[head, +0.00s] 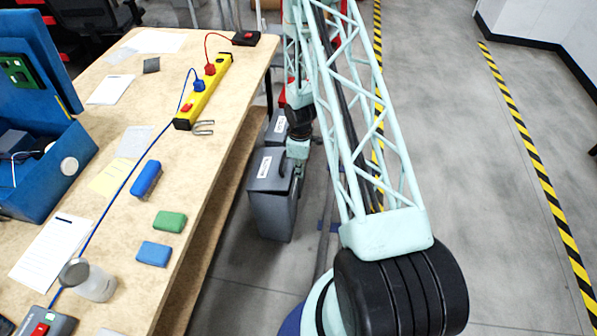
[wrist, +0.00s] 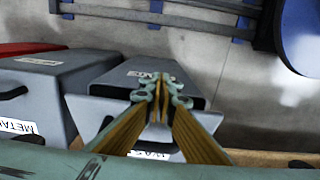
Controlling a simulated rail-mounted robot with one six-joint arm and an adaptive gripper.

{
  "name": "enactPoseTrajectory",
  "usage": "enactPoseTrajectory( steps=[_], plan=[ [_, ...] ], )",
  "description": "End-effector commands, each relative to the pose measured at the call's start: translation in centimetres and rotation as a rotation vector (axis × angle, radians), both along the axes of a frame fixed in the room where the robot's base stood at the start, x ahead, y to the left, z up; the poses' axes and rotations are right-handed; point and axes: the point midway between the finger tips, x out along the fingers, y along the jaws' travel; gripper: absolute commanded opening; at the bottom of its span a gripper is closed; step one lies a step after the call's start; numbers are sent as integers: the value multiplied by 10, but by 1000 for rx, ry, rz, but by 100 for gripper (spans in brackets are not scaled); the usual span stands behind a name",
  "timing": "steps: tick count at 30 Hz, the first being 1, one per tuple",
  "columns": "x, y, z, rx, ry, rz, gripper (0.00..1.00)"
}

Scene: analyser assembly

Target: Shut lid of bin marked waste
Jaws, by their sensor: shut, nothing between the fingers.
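The waste bin is the nearest grey bin (head: 271,210) on the floor beside the table. In the wrist view its front label (wrist: 150,155) is partly hidden by my fingers. Its grey lid (wrist: 95,82) lies over the top of the bin. I cannot tell whether it is fully down or slightly raised. My gripper (wrist: 160,88) is shut and empty, with its fingertips over the lid in the wrist view. In the head view my gripper (head: 298,165) is at the bin's far right side. Whether it touches the lid is unclear.
A second grey bin (wrist: 35,90), labelled METAL, stands beside the waste bin, with a red one (wrist: 25,48) beyond it. The wooden table (head: 130,210) edge runs close along the bins. A rail (head: 326,225) lies on the floor to their right.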

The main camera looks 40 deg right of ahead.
Motion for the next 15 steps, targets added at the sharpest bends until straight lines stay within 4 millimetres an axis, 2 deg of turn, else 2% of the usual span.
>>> enactPoseTrajectory(
  steps=[15],
  plan=[
    [-1, -6, -2, 4, -8, -5, 0]
  ],
)
